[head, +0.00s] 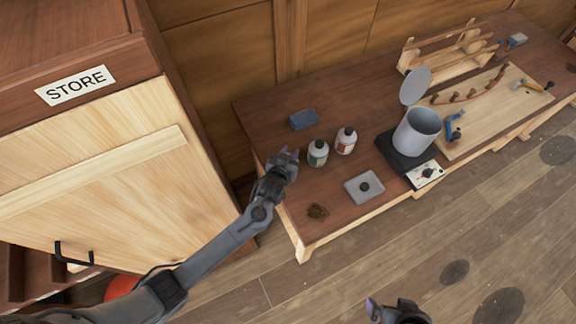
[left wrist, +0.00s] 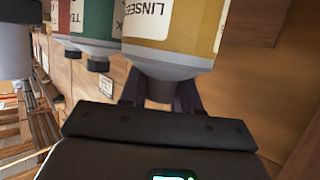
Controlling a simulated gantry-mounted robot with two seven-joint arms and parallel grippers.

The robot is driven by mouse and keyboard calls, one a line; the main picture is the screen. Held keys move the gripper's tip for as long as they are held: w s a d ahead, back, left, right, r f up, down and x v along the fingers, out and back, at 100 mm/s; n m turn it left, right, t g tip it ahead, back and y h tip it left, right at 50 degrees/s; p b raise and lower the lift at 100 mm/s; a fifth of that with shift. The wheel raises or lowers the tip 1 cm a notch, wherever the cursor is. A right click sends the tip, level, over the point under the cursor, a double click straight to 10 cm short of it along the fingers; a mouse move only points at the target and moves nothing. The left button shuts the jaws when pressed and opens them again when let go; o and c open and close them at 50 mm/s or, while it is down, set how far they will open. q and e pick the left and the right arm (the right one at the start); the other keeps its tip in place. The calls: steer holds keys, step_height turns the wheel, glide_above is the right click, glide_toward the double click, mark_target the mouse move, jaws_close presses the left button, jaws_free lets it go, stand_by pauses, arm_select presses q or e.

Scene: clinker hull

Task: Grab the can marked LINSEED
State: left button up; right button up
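The can marked LINSEED (left wrist: 170,28) fills the upper middle of the left wrist view, with a yellow label and a grey shoulder, upside down in that picture. My left gripper (left wrist: 160,92) has one dark finger on each side of its cap, and they look closed on it. In the head view the left gripper (head: 289,156) is over the left part of the bench and hides this can. A green-labelled can (head: 318,153) and a red-labelled can (head: 346,140) stand to its right. My right gripper (head: 385,311) is partly cut off at the bottom edge; its opening is unclear.
The STORE cabinet (head: 95,170) stands left.

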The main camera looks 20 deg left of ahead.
arm_select(q)
steer(key=shift+f, duration=0.1)
jaws_close()
